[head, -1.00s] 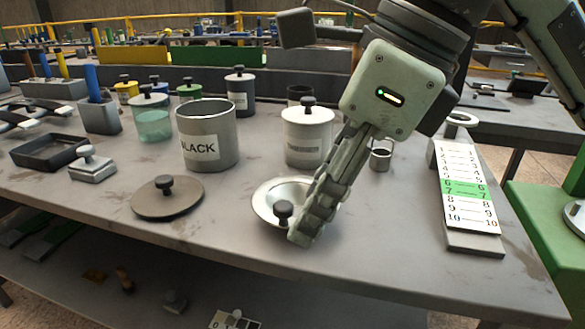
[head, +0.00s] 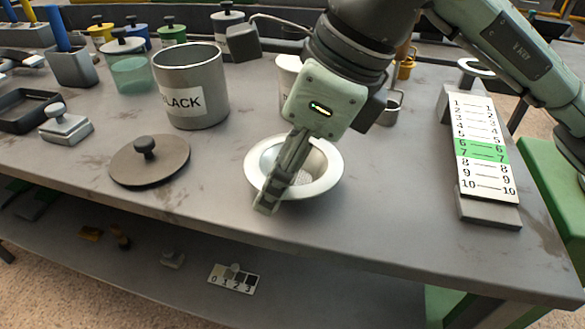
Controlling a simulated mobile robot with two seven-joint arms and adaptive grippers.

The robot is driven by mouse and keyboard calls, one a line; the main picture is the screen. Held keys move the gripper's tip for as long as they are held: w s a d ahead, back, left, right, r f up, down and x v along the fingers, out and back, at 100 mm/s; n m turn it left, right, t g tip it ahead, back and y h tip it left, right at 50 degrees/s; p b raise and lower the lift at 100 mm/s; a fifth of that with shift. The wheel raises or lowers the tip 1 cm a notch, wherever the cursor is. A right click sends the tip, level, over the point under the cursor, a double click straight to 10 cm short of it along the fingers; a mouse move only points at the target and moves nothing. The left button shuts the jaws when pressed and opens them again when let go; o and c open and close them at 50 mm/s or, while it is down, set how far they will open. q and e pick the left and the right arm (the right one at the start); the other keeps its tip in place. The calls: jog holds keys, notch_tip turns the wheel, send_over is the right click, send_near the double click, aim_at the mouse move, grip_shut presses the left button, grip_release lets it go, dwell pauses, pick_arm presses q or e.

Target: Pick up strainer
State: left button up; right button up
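The strainer (head: 328,180) is a pale, wide-rimmed bowl with a perforated bottom. It sits near the front edge of the grey workbench in the head view. My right gripper (head: 268,202) comes down over it from above. Its fingers cross the left part of the bowl and its front-left rim, hiding that part. The fingers are seen nearly edge-on, so I cannot tell whether they are open or shut on the strainer. The dark knob at the bowl is now hidden, apparently behind the fingers. My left gripper is not in view.
A dark round lid (head: 170,162) lies left of the strainer. A grey pot labelled BLACK (head: 192,82) stands behind it. A white canister (head: 288,75) is partly hidden behind my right arm. A numbered chart (head: 478,150) stands at the right. The bench front is clear.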

jog(key=shift+c, duration=0.6)
jog(key=c, duration=0.9)
jog(key=shift+c, duration=0.2)
